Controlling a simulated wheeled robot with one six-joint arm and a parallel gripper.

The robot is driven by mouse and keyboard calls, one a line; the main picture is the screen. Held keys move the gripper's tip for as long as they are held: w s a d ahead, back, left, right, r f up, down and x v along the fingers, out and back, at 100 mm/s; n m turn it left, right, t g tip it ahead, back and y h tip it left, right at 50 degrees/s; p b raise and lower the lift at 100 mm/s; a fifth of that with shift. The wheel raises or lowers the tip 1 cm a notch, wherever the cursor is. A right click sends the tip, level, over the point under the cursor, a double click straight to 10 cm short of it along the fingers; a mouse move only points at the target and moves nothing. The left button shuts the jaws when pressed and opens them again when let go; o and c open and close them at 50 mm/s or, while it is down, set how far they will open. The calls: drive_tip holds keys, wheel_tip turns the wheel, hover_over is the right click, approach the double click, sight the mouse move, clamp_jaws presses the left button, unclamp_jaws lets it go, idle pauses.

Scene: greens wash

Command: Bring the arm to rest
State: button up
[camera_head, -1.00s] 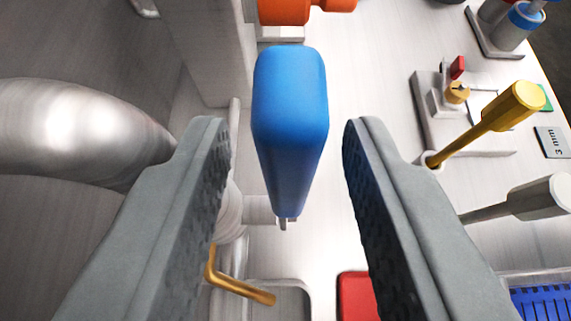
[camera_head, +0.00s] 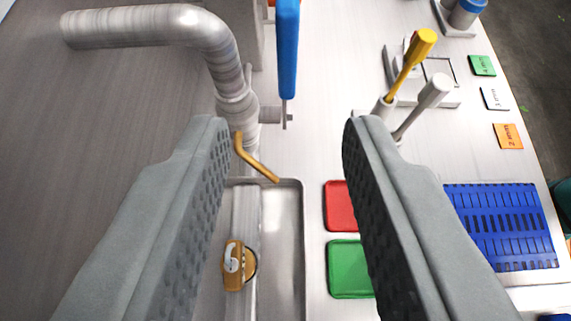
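My gripper (camera_head: 282,125) shows as two grey padded fingers, spread wide apart with nothing between the tips. It hangs above the metal bench (camera_head: 315,130). A blue handle (camera_head: 288,50) stands ahead of the fingertips at the top of the view, apart from both fingers. A grey pipe (camera_head: 150,25) with an elbow lies to the left. A brass bent rod (camera_head: 255,160) shows between the fingers, farther below. The rest of my arm is not in view.
A metal tray (camera_head: 290,230) holds a brass fitting (camera_head: 238,265). Red (camera_head: 338,205) and green (camera_head: 348,268) pads lie beside it. Yellow-handled (camera_head: 415,55) and grey-handled (camera_head: 430,95) tools stand right. A blue slotted mat (camera_head: 500,225) and several size tags (camera_head: 509,136) lie farther right.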

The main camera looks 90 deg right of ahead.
drive_tip(key=shift+a+r, duration=0.1)
drive_tip(key=shift+a, duration=0.05)
idle(0.3)
drive_tip(key=s+d+f+n+t+y, duration=0.4)
drive_tip(key=s+d+n+t+y, duration=0.3)
drive_tip(key=s+n, duration=0.4)
drive_tip(key=s+r+n+t+y, duration=0.1)
drive_tip(key=s+n+t+y, duration=0.1)
drive_tip(key=s+t, duration=0.3)
drive_tip(key=s+r+n+t+y, duration=0.2)
drive_tip(key=s+n+t, duration=0.3)
drive_tip(key=s, duration=0.6)
drive_tip(key=shift+r+y, duration=0.25)
drive_tip(key=shift+y, duration=0.35)
